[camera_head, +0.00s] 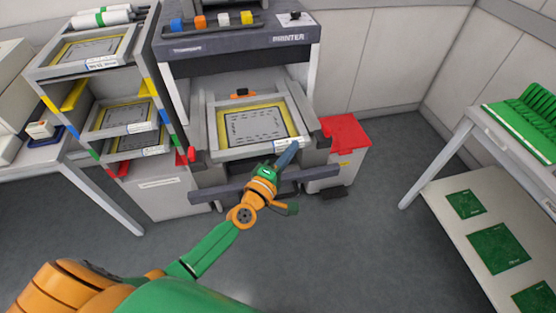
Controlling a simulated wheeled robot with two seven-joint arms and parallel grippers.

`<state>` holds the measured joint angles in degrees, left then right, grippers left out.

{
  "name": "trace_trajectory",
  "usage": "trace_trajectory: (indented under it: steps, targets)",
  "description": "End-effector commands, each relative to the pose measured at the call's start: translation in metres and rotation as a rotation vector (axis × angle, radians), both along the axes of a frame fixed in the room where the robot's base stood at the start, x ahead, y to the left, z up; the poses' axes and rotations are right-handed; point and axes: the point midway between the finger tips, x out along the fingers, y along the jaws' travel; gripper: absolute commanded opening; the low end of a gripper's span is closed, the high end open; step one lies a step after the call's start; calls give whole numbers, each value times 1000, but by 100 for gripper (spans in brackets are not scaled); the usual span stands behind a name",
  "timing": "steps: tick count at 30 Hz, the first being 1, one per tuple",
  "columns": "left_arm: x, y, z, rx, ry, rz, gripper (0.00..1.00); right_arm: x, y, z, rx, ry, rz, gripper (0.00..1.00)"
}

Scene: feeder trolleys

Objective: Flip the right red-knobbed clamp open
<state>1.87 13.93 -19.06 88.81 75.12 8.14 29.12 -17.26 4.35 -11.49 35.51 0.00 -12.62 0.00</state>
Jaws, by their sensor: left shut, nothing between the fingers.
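The printer (240,43) stands at the back with a yellow-edged framed stencil (252,126) in its front opening. A red clamp knob (192,154) shows at the left of the frame. On the right side, a dark clamp block (314,151) sits beside the frame; its red knob is hard to tell from the red bin behind it, and I cannot tell how the clamp stands. My left gripper (289,153) is shut and empty, in front of the frame's right front corner, left of that block. Whether it touches anything is unclear. My right gripper is not in view.
A red-topped bin (344,134) stands right of the printer. A rack (90,66) with several framed stencils stands at the left. A table with green boards (520,118) is at the right. The grey floor between is clear.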

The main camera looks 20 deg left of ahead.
Motion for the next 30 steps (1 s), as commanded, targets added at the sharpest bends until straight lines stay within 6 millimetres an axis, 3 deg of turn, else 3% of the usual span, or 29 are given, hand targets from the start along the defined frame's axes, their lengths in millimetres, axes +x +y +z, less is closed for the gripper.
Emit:
trace_trajectory:
  steps: [3,9,24,26,28,30]
  targets:
    - [-23,5,0,1,2,0,0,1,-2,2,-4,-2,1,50]
    - [-45,9,-1,1,1,0,0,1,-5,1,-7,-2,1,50]
    - [-48,9,0,2,0,-1,0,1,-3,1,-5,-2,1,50]
    - [-51,2,0,32,0,-32,0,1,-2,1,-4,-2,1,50]
    - [-64,-25,-1,155,3,-152,0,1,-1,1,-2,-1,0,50]
    - [-89,-58,-10,374,20,-327,0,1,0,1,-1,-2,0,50]
